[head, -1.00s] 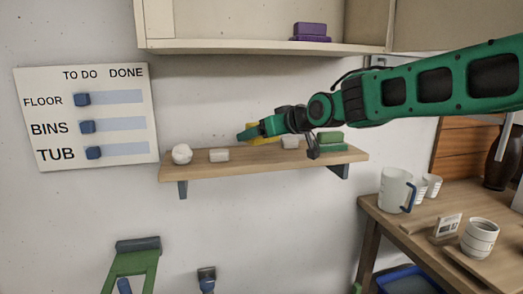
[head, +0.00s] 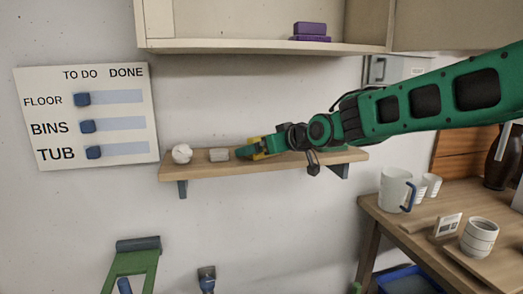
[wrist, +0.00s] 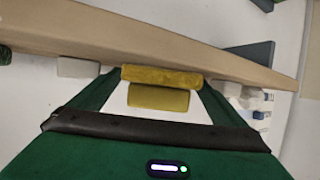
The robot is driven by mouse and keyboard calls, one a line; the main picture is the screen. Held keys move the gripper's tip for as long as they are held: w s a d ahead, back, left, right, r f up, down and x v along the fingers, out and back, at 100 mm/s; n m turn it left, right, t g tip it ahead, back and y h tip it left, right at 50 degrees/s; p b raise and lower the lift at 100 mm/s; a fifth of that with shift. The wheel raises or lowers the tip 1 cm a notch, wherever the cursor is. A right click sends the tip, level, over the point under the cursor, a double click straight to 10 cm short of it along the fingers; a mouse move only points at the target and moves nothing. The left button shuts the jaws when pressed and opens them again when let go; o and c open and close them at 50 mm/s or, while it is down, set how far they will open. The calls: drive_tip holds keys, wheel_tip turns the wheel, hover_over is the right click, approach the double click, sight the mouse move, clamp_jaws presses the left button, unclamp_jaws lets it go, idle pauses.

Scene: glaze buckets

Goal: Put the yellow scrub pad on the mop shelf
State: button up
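The yellow scrub pad (head: 259,156) is at the middle of the wooden wall shelf (head: 200,171), which I take to be the mop shelf. My gripper (head: 258,148) is at shelf height and partly covers the pad in the head view. In the wrist view the pad (wrist: 160,76) shows as two yellow blocks between my two green fingers (wrist: 161,82). The fingertips are against its two ends, so the gripper looks shut on it. The shelf's edge (wrist: 150,38) runs right beside the pad. I cannot tell whether the pad's underside touches the board.
A white round lump (head: 181,153) and a white block (head: 219,155) stand left of the pad on the shelf. My arm hides much of the shelf's right part. An upper shelf (head: 250,47) holds purple blocks (head: 310,32). A table with a mug (head: 394,190) stands at right.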

drive_tip(key=v, duration=1.2)
drive_tip(key=s+d+f+m+g+h, duration=0.1)
drive_tip(key=s+d+f+m+h, duration=0.15)
drive_tip(key=d+f, duration=0.4)
drive_tip(key=s+d+f+m+g+h, duration=0.1)
drive_tip(key=s+d+f+m+h, duration=0.2)
drive_tip(key=d, duration=0.7)
drive_tip(key=s+d+f+m+g+h, duration=0.1)
drive_tip(key=s+d+f+h, duration=0.1)
drive_tip(key=s+d+f, duration=0.45)
drive_tip(key=s+d+f+m+g, duration=0.2)
drive_tip(key=s+d+f, duration=0.1)
drive_tip(key=s, duration=0.5)
drive_tip(key=s+d+f+m+g, duration=0.3)
drive_tip(key=s+d, duration=0.2)
drive_tip(key=s, duration=0.3)
drive_tip(key=s+d+f+m+g, duration=0.2)
drive_tip(key=s+d, duration=0.3)
drive_tip(key=s, duration=0.4)
drive_tip(key=shift+f+m+g+h, duration=0.3)
drive_tip(key=shift+f+m+h, duration=0.05)
drive_tip(key=shift+f, duration=0.05)
drive_tip(key=shift+w+d, duration=0.1)
